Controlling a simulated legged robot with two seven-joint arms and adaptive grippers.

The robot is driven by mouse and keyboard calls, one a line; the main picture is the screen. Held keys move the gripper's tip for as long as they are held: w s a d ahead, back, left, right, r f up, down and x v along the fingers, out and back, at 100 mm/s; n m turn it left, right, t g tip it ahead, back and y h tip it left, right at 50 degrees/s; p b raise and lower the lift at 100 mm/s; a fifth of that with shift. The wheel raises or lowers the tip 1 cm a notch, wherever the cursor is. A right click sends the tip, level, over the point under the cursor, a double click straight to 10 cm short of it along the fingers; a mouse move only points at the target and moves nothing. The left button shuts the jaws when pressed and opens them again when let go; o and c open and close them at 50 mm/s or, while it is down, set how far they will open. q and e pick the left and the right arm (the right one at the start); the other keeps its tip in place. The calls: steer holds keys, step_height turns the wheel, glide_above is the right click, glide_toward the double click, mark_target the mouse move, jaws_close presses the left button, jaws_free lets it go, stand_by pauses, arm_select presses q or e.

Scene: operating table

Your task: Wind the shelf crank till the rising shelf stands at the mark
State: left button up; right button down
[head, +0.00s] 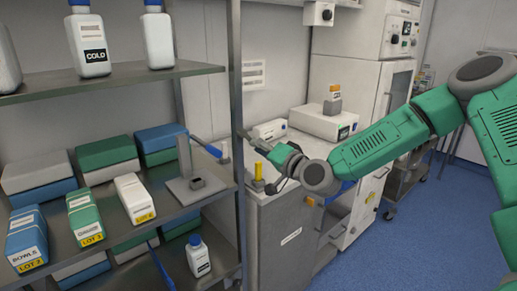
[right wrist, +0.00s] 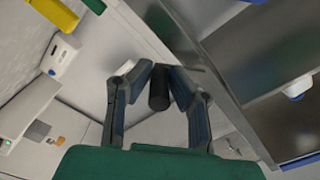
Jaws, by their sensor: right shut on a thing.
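My right gripper (head: 246,140) reaches in from the right to the upright post at the shelf unit's right edge. In the right wrist view its two fingers (right wrist: 160,72) are closed around a dark cylinder, which looks like the crank handle (right wrist: 158,92). The rest of the crank is mostly hidden. The shelf unit has an upper shelf (head: 120,82) and a middle shelf (head: 160,212); I cannot tell which one rises. No height mark can be made out clearly. My left gripper is not seen.
White bottles (head: 88,45) stand on the upper shelf. Boxes (head: 84,217) and a grey stand (head: 186,180) are on the middle shelf. A small white bottle (head: 198,257) stands lower down. A grey cabinet (head: 285,230) is close on the right. Blue floor (head: 400,255) is clear beyond.

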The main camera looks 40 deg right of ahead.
steer(key=shift+s+f, duration=0.1)
steer(key=shift+f, duration=0.2)
steer(key=c, duration=1.6)
jaws_free()
steer(key=shift+d, duration=0.1)
steer(key=shift+o, duration=0.6)
steer(key=shift+d, duration=0.1)
steer(key=shift+r, duration=0.1)
steer(key=shift+s, duration=0.2)
steer(key=s+d, duration=0.1)
steer(key=s, duration=1)
steer(key=shift+s, duration=0.2)
